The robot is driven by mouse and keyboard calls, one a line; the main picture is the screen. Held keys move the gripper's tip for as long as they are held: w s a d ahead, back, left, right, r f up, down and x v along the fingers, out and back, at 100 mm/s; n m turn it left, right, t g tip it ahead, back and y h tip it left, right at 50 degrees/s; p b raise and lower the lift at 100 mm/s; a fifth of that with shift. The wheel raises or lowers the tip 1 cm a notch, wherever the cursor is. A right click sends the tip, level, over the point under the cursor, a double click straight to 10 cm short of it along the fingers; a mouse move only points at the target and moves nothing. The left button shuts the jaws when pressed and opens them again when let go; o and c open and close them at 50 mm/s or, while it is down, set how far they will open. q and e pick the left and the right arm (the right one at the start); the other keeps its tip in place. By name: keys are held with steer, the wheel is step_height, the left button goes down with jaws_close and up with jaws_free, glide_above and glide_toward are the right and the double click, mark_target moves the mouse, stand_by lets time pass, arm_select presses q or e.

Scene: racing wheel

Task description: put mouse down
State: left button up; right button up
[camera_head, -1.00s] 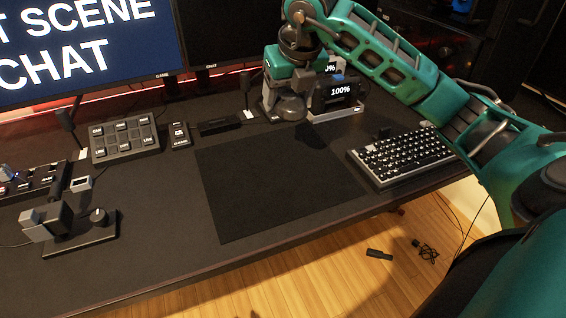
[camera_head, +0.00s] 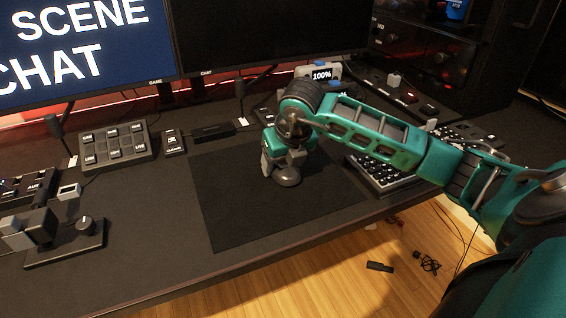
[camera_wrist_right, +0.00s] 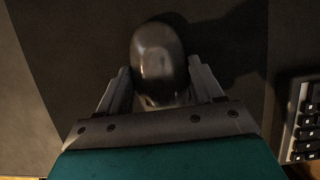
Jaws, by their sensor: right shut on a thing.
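The dark grey mouse (camera_head: 287,176) is at my right gripper (camera_head: 282,168), over the middle of the black mouse mat (camera_head: 230,215). In the right wrist view the mouse (camera_wrist_right: 158,58) sits between the two fingers of the gripper (camera_wrist_right: 160,85), which is shut on its near part. The mouse appears on or just above the mat; I cannot tell whether it touches. A shadow lies to its right in the wrist view.
A keyboard (camera_head: 378,175) stands right of the mat, partly behind my right arm; it also shows in the wrist view (camera_wrist_right: 305,118). A button pad (camera_head: 113,144) and a small stand with a knob (camera_head: 66,243) are at the left. The mat around the mouse is clear.

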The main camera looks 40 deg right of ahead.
steer(key=o, duration=1.1)
steer(key=shift+r, duration=0.3)
steer(key=p+v, duration=0.2)
steer(key=v, duration=0.9)
steer(key=shift+s+r+p, duration=0.2)
steer(key=shift+p, duration=0.1)
steer(key=shift+a, duration=0.1)
